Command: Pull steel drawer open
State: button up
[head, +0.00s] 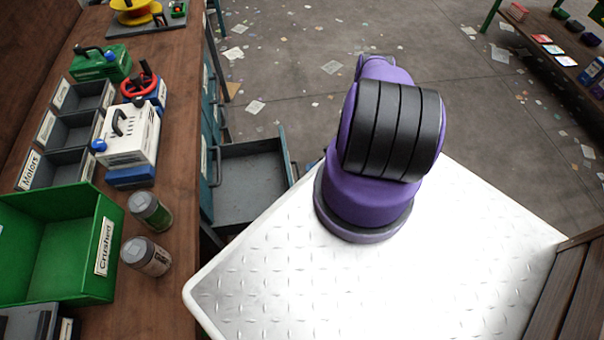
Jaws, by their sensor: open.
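A grey steel drawer (250,182) with a blue-grey front stands pulled out from the right side of the wooden bench. Its inside looks empty from above. Other blue-grey drawer fronts with handles and labels line the bench side, seen at a steep angle. My purple arm with black bands rises just right of the open drawer. My gripper does not show in the head view. The right end of the drawer front lies close to the arm in the picture; whether they touch cannot be told.
The bench (172,200) holds a green "Crushed" bin (105,246), two cans (150,211), a white canister (130,135), a green canister (101,64) and grey compartments (75,130). Paper scraps litter the open floor. A shelf (545,30) stands far right.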

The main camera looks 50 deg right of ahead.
jog(key=shift+v, duration=2.5)
